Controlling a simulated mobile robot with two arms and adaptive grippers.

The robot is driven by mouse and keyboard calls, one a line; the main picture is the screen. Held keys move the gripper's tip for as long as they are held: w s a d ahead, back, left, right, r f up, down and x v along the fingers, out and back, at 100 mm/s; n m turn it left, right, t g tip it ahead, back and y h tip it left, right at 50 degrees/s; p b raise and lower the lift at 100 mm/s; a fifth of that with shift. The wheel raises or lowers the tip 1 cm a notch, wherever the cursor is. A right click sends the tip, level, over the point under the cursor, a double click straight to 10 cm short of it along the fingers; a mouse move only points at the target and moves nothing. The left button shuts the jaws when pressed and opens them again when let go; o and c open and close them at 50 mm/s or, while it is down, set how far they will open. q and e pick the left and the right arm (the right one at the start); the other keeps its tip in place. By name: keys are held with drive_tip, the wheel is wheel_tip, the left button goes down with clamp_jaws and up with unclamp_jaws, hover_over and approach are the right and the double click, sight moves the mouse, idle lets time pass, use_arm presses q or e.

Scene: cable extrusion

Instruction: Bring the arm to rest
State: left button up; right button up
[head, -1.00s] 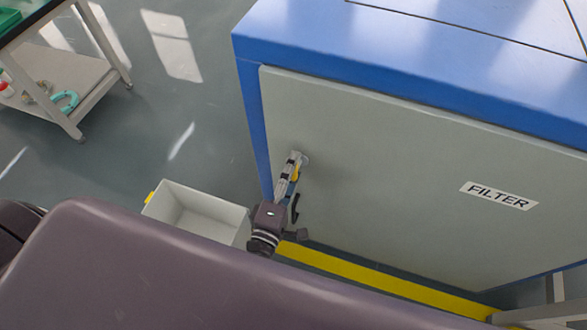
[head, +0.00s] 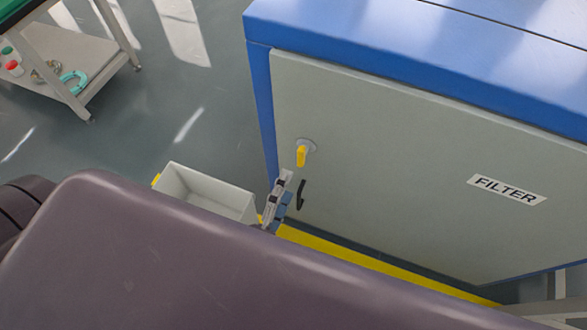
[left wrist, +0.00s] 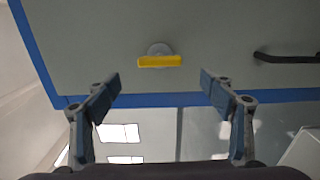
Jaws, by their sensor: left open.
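My left gripper (head: 278,195) shows in the head view below the yellow knob, apart from the cabinet door. In the left wrist view its two fingers (left wrist: 170,90) are spread wide with nothing between them. The yellow knob (head: 301,156) sits on a round grey mount on the door. In the left wrist view the knob (left wrist: 160,61) lies crosswise, beyond the fingertips. Most of my left arm is hidden behind my own dark body part in the head view. My right gripper is not in view.
The blue and grey cabinet (head: 400,160) labelled FILTER fills the right. A black handle (head: 301,194) is on its door. A light bin (head: 208,192) stands on the floor to the left. A cart (head: 65,60) stands at the upper left, with open floor between.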

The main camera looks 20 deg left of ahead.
use_arm(q)
drive_tip(key=shift+s, duration=1.1)
